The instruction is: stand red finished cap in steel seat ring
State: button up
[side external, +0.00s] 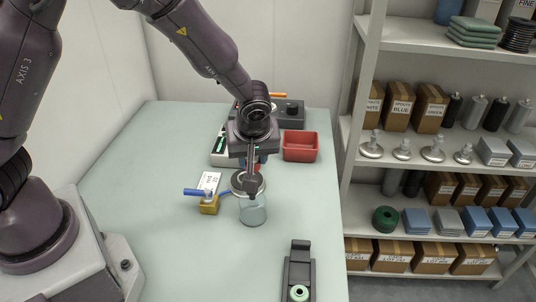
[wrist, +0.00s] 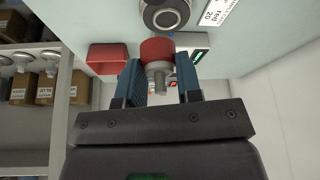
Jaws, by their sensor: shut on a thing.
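My gripper (wrist: 160,66) is shut on the red finished cap (wrist: 157,49), with its blue fingers on either side. A grey stem shows on the cap's near side in the wrist view. In the side view my gripper (side external: 254,161) points down above a clear jar (side external: 253,211), and the cap is a small, partly hidden red patch. A round steel piece (side external: 238,182), which looks like the seat ring, is at the jar's top. A ring with a dark centre (wrist: 165,14) lies at the wrist view's top edge, apart from the cap. Exact height is unclear.
A red bin (side external: 300,146) and a device with a green display (side external: 217,147) stand behind. A yellow block (side external: 209,207) with a blue-handled tool (side external: 195,191) is left of the jar. A dark fixture (side external: 299,270) is in front. The table's left is clear.

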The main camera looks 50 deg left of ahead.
jog(key=w+a+f+n+g, duration=0.1)
jog(key=w+a+f+n, duration=0.2)
jog(key=a, duration=0.4)
jog(key=shift+n, duration=0.4)
jog(key=shift+f, duration=2.8)
jog(key=shift+f, duration=0.35)
jog(key=shift+f, duration=0.3)
jog(key=o, duration=0.7)
